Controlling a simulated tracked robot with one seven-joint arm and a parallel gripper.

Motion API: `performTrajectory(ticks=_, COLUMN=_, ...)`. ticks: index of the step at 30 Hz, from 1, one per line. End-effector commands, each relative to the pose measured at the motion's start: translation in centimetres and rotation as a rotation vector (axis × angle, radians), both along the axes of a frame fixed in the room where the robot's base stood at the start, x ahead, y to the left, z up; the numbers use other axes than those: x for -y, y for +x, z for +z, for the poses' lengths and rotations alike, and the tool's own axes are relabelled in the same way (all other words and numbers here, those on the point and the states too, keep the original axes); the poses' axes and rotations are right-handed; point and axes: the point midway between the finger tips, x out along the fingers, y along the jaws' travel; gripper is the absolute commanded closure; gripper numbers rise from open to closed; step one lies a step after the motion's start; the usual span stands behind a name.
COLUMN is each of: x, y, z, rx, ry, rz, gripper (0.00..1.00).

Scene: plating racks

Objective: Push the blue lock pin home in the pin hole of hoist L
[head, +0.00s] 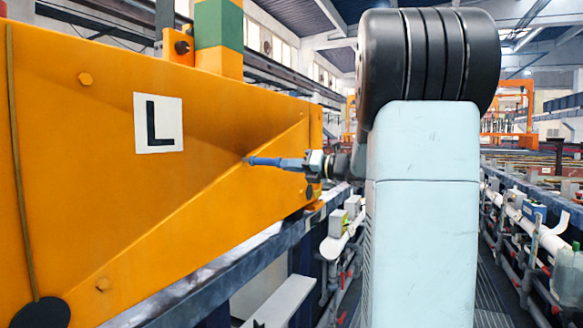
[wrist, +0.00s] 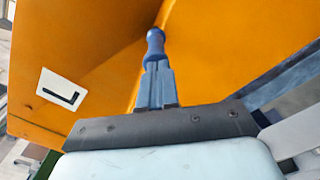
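Hoist L is the large orange beam (head: 60,190) on the left of the head view, with a white L plate (head: 158,122); the plate also shows in the wrist view (wrist: 60,92). The blue lock pin (head: 262,161) lies about level against the hoist's orange face, its far end at the face; it also shows in the wrist view (wrist: 154,43). My gripper (head: 287,163) comes from the right, its fingers close together on the pin's near end; the wrist view shows the fingertips (wrist: 156,68) there. The pin hole is hidden, and I cannot tell how deep the pin sits.
A dark rail (head: 215,285) runs below the hoist. Pipes and small boxes (head: 345,215) stand beyond it. More pipework and a bottle (head: 568,275) line the right side. A dark walkway (head: 495,300) lies between.

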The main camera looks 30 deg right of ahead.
Motion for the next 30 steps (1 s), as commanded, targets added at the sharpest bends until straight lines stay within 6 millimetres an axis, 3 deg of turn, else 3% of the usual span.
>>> performTrajectory(ticks=30, x=-1.0, y=1.3, z=-0.1, rx=-0.001, ry=0.0, rz=0.001, gripper=1.0)
